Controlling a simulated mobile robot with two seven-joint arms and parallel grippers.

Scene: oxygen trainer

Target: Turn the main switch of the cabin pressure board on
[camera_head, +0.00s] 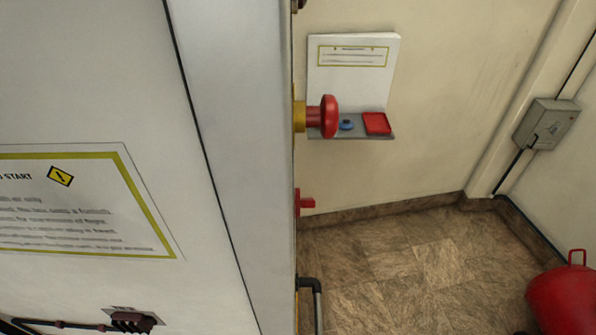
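No thing in view is readably marked as the cabin pressure board or its main switch. A large grey-white cabinet (228,130) fills the left half. A red mushroom-shaped knob (329,116) on a yellow collar sticks out to the right from the cabinet's side. Below it a small red handle-like part (306,203) sticks out from the same side; its setting cannot be told. A dark connector block (132,320) with a cable sits low on the cabinet's front, partly cut off. Neither of my grippers is in view.
A notice board (352,70) on the back wall has a grey shelf with a blue round part (346,125) and a red square part (376,123). A grey box (546,123) is on the right wall. A red container (565,300) stands lower right. The brown floor (410,265) between is clear.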

